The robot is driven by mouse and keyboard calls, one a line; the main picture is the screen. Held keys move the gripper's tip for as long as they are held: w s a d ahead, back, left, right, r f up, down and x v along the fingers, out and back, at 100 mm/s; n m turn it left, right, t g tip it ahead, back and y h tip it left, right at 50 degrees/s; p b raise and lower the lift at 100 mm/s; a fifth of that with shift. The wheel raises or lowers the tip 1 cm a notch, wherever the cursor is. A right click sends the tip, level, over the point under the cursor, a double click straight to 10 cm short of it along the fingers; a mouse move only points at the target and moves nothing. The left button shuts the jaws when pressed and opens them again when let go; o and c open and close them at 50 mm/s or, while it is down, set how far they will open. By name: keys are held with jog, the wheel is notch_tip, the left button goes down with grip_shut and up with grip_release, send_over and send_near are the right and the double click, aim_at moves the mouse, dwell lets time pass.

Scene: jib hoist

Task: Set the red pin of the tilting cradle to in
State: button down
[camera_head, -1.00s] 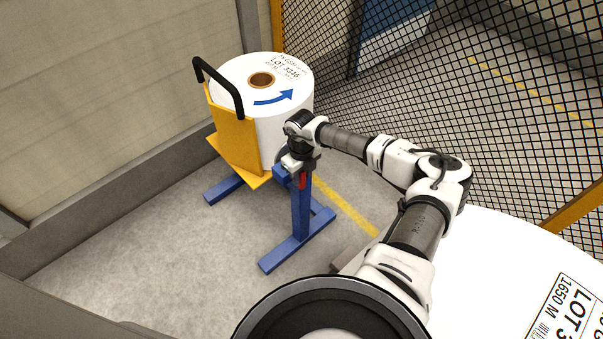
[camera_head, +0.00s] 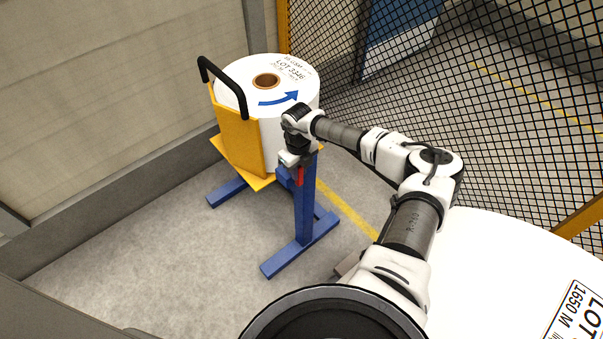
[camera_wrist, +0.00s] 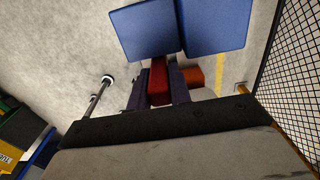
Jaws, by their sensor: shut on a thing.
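The tilting cradle is a yellow plate frame (camera_head: 237,138) with a black bar handle (camera_head: 224,84), on a blue stand (camera_head: 304,215). It carries a large white roll (camera_head: 289,118), standing upright. The red pin (camera_head: 300,175) is at the top of the near blue post. My gripper (camera_head: 295,163) is at that post, pointing down. In the wrist view the red pin (camera_wrist: 158,78) lies between the two dark fingers of my gripper (camera_wrist: 159,92), which is shut on it. The pin's far end and its hole are hidden, so how deep it sits cannot be told.
A black mesh fence (camera_head: 500,130) stands on the right and behind. A beige wall (camera_head: 110,80) is on the left. Another large white roll (camera_head: 490,270) is close by at the lower right. The grey floor left of the stand is clear.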

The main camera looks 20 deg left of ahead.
jog(key=c, duration=1.3)
grip_release()
jog(key=shift+w+a, duration=0.2)
jog(key=shift+a, duration=0.1)
jog(key=shift+d+r, duration=0.1)
jog(key=shift+r, duration=0.2)
notch_tip(320, 180, up, 13)
jog(key=b, duration=0.3)
jog(key=shift+s+r, duration=0.1)
jog(key=shift+r, duration=0.1)
